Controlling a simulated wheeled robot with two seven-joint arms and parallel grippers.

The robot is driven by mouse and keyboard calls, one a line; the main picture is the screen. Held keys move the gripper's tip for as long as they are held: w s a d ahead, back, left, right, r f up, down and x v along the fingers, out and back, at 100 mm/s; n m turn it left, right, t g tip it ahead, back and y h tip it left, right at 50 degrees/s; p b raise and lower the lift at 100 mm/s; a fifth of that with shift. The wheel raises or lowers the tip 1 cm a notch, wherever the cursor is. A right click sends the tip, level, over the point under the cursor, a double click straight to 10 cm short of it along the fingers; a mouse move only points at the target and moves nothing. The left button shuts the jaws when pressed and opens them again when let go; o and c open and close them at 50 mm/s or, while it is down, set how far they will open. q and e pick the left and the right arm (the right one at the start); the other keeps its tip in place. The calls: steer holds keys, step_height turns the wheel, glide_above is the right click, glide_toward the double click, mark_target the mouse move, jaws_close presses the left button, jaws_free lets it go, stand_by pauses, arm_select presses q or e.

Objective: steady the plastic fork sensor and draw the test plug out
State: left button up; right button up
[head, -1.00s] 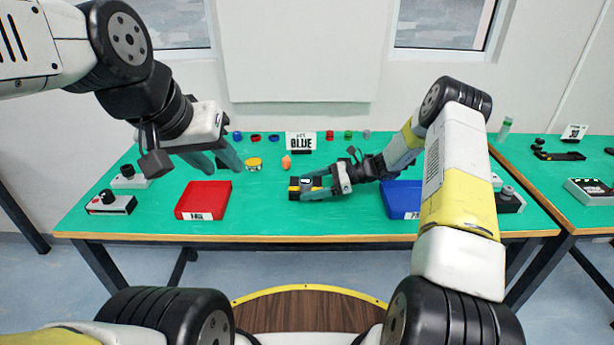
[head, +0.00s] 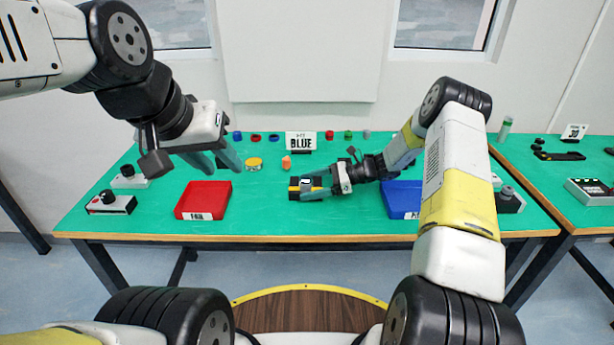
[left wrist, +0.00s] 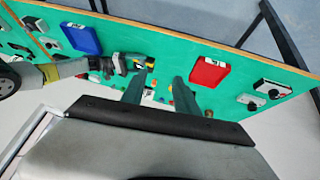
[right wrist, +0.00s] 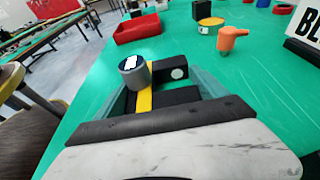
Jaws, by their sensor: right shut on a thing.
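The fork sensor (right wrist: 172,72) is a black block with a yellow band and a pale round spot on one black arm. My right gripper (head: 312,187) is shut on it, just over the green table, with a finger on each side in the right wrist view. A grey cylinder with a dark, white-marked top, which looks like the test plug (right wrist: 135,73), stands up at the sensor's yellow band. How deep it sits is hidden. My left gripper (head: 215,160) is open and empty, above the table to the left of the sensor and apart from it.
A red tray (head: 203,217) lies at left and a blue tray (head: 402,212) at right behind my right arm. An orange piece (head: 286,162), a yellow tin (head: 254,164) and a BLUE sign (head: 301,141) stand behind the sensor. The table between red tray and sensor is clear.

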steer(key=shift+f, duration=0.1)
arm_select(q)
steer(key=o, duration=0.3)
steer(key=shift+o, duration=0.8)
steer(key=shift+w+r, duration=0.1)
steer(key=shift+w, duration=0.15)
steer(key=n+g+y, duration=0.2)
steer(key=n+g, duration=0.1)
steer(key=g, duration=0.3)
glide_above(305, 181)
step_height(305, 181, down, 15)
step_height(305, 181, down, 11)
steer(key=shift+f, duration=0.15)
